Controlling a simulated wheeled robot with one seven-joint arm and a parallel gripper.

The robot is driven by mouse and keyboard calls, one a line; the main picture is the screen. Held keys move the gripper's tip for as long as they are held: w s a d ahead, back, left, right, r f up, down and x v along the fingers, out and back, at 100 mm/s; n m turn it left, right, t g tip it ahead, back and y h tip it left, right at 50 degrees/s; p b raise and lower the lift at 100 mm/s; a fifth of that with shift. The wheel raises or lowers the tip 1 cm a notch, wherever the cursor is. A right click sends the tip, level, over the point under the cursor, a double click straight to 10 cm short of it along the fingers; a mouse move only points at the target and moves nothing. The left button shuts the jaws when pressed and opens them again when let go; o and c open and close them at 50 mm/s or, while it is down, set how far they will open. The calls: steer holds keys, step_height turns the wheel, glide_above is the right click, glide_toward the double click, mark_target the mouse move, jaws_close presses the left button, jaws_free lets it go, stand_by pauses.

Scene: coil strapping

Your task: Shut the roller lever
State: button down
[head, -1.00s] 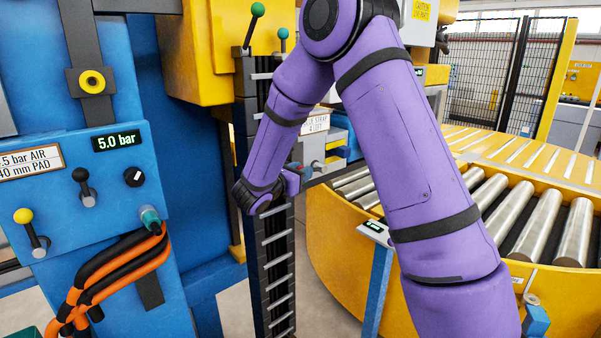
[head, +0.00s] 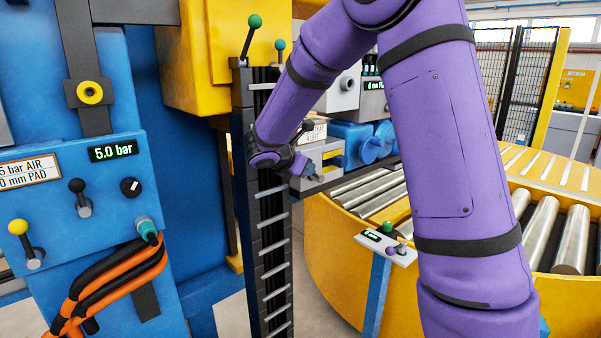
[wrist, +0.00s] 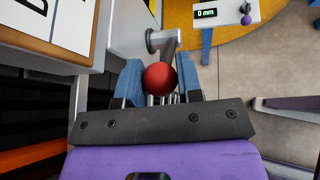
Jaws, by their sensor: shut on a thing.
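In the wrist view, the lever's round red knob (wrist: 160,79) sits between the two blue fingers of my gripper (wrist: 161,92). The gripper is shut on it. A dark lever rod runs from the knob up to a grey round pivot (wrist: 160,40) on a light housing. In the head view, my gripper (head: 309,170) is at the front of the grey strapping unit (head: 318,152), just right of the dark rack. The knob and rod cannot be made out there, so the lever's angle is unclear in that view.
A dark slotted rack (head: 270,240) stands left of my gripper. A small pedestal panel (head: 385,247) with knobs stands below right, beside the yellow roller conveyor (head: 345,265). A blue control panel (head: 100,190) with orange and black hoses is at the left.

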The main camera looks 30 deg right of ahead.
steer(key=shift+w+d+r+y, duration=0.1)
steer(key=shift+d+r+y, duration=0.3)
steer(key=shift+y, duration=0.3)
steer(key=c, duration=0.8)
jaws_free()
steer(key=shift+a, duration=0.1)
